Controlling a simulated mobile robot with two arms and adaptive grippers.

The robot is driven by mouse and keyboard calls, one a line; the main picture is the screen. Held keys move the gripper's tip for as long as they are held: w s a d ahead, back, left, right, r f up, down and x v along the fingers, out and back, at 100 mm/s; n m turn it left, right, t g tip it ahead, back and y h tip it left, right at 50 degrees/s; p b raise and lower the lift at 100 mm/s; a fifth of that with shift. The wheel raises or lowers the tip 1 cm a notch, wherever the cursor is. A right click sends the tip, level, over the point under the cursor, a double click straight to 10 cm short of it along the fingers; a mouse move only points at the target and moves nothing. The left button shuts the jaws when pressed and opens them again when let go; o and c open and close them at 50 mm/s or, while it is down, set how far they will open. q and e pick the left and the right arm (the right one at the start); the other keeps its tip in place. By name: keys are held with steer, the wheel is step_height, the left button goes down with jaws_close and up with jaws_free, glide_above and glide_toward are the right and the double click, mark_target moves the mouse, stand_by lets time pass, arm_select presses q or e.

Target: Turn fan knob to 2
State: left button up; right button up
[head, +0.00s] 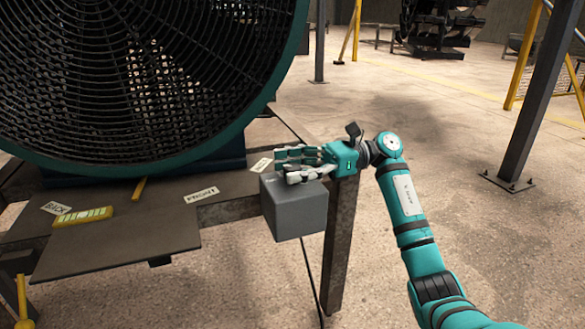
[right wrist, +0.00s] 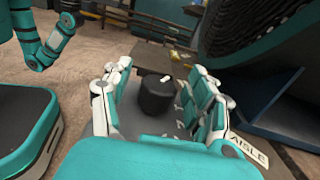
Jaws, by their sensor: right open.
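The fan (head: 226,68) is a large dark mesh drum with a teal rim in the head view. A grey control box (head: 295,213) sits at the right edge of its platform. My right gripper (head: 283,166) is over the top of the box, coming in from the right. In the right wrist view the black round knob (right wrist: 156,97) stands between the open fingers of my right gripper (right wrist: 157,80), with a small white pointer mark at its far edge. White markings show on the panel to its right, too small to read. The fingers hide the knob in the head view.
A brown platform (head: 120,245) carries labels reading FRONT (head: 201,193) and BACK (head: 57,207), and a yellow item (head: 83,215). An AISLE label (right wrist: 248,150) is beside the box. A metal post (head: 540,80) stands right; open floor surrounds it.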

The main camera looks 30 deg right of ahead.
jaws_close()
stand_by(0.3)
